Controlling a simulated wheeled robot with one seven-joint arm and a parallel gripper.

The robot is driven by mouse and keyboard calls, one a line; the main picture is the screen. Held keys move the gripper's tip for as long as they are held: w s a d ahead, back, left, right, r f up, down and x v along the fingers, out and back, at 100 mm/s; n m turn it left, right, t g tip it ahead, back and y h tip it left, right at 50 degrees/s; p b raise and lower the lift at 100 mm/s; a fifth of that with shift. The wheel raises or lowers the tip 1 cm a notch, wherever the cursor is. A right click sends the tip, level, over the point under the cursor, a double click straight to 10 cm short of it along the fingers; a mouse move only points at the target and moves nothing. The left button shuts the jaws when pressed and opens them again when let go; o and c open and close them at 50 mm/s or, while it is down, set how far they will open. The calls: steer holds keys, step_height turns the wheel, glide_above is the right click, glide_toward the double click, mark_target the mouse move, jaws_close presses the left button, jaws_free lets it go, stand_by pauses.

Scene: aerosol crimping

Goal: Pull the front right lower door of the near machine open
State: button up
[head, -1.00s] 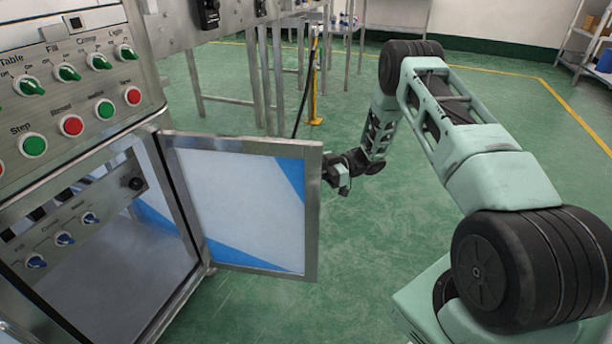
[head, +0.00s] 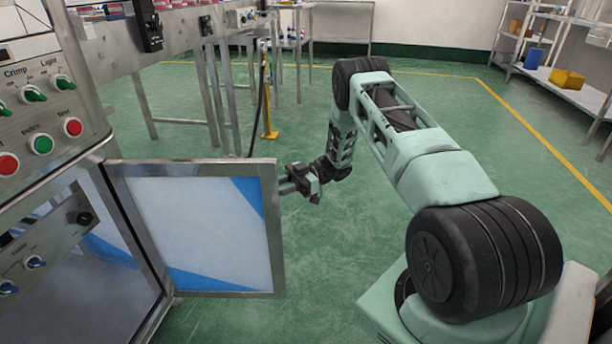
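The near machine (head: 50,95) stands at the left with its control panel above a lower cabinet. Its front right lower door (head: 190,222), a metal frame around a white and blue panel, stands wide open, swung out to the right from its hinge side. Part of the cabinet inside (head: 95,280) shows, with a knob panel. My gripper (head: 288,186) is at the upper part of the door's free edge, on its right side. The fingers reach to the door frame; whether they touch or grasp it is too small to tell.
A machine frame with metal legs (head: 213,100) and a yellow post (head: 268,120) stand behind the door. Shelves with bins (head: 565,78) are at the far right. The green floor (head: 460,130) right of the door and behind my arm is clear.

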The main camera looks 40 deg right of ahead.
steer(key=s+d+p, duration=0.1)
steer(key=s+d, duration=0.1)
steer(key=d, duration=1.1)
steer(key=shift+s, duration=0.15)
